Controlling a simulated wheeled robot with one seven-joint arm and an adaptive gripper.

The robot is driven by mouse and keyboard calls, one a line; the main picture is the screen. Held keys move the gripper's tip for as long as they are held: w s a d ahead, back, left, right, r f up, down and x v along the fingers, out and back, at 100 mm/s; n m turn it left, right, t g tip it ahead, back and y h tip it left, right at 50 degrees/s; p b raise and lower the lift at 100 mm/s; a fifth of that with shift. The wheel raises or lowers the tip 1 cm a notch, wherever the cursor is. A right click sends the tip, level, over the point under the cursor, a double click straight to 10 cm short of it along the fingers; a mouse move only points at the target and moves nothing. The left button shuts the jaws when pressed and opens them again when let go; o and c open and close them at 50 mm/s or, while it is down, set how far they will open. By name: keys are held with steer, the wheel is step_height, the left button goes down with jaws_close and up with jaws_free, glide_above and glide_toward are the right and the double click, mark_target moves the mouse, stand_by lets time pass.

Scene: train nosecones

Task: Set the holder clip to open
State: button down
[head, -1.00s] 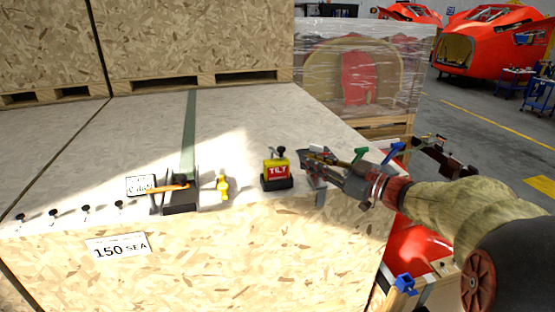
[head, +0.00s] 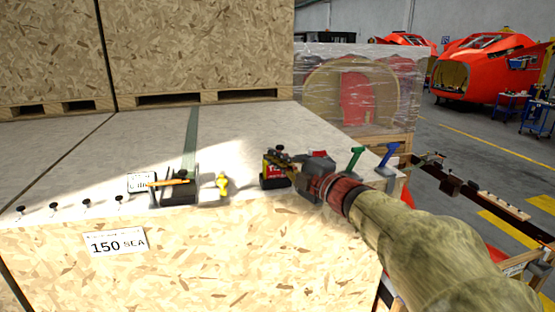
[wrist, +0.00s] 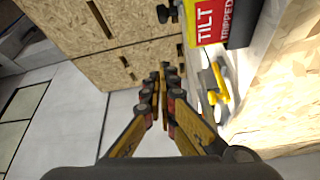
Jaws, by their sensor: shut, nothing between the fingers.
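Small fittings line the front edge of the crate top; I cannot tell for sure which is the holder clip. A black fitting (head: 180,192) with upright prongs and an orange bar across it sits at the end of a green strap. A yellow fitting (head: 222,186) stands just right of it, and shows in the wrist view (wrist: 219,84). A red and yellow TILT box (head: 270,178) is further right, partly hidden by my gripper (head: 274,156); the wrist view reads "TILT TRIPPED" on it (wrist: 206,26). My gripper (wrist: 166,70) is shut and empty, apart from the yellow fitting.
Green (head: 354,160) and blue (head: 389,154) levers stand at the crate's right edge, near my arm. Several black knobs (head: 86,203) line the front left. Stacked crates (head: 200,50) rise behind. The middle of the crate top is clear.

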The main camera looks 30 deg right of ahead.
steer(key=shift+w+d+f+p, duration=0.1)
steer(key=shift+w+d+p, duration=0.35)
steer(key=shift+w, duration=0.55)
steer(key=shift+w+d+f+p, duration=0.1)
steer(key=shift+w+d+p, duration=0.35)
steer(key=shift+w, duration=0.55)
steer(key=shift+w+d+f+p, duration=0.1)
steer(key=shift+w+d+p, duration=0.3)
steer(key=shift+w, duration=0.6)
steer(key=shift+d+r, duration=0.1)
steer(key=shift+d, duration=0.05)
steer(key=shift+d, duration=0.1)
